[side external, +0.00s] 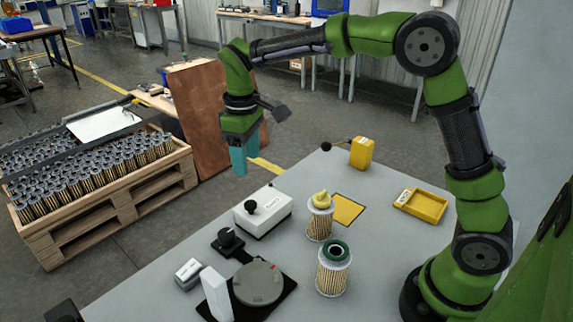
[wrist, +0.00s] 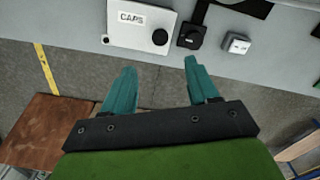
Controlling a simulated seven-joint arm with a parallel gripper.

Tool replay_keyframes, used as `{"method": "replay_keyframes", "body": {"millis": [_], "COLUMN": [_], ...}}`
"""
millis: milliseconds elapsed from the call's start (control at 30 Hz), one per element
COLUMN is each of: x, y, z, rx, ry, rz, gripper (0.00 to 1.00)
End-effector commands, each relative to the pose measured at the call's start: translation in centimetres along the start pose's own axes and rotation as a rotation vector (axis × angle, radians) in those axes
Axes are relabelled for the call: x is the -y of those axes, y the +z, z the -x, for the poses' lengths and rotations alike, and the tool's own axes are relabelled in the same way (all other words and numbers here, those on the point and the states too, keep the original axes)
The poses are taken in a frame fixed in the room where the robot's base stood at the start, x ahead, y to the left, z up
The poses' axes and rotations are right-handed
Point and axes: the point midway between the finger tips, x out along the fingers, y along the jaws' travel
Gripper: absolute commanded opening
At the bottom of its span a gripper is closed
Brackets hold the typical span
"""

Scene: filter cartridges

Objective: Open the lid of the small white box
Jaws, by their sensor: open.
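The small white box (side external: 263,212) stands near the far-left edge of the grey table. A black round knob (side external: 251,206) shows on it, and its lid looks closed. In the wrist view the white box (wrist: 126,38) bears a label reading "CAPS" and the black knob (wrist: 160,37). My gripper (side external: 240,168) has teal fingers, open and empty, and hangs above and beyond the box, past the table edge. In the wrist view my gripper (wrist: 158,72) has its fingertips apart, just short of the box and touching nothing.
Further right are a yellow container (side external: 361,153) and a yellow tray (side external: 423,205). A crate (side external: 105,200) stands beyond the table.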

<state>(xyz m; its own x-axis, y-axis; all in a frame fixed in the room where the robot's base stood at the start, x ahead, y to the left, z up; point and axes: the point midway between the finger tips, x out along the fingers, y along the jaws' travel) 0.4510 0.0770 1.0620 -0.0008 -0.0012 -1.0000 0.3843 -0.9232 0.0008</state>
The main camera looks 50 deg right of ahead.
Motion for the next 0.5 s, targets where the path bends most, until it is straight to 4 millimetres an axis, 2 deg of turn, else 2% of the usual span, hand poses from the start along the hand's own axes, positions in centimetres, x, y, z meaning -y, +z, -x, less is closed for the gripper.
{"method": "replay_keyframes", "body": {"millis": [33,300,500], "x": [0.1,0.0,0.0], "y": [0.1,0.1,0.0], "z": [-1.3,-7.2,-10.5], "rx": [0.006,0.004,0.002], "ry": [-0.003,-0.002,-0.001], "rz": [0.0,-0.002,-0.002], "gripper": [0.59,0.59,0.59]}}
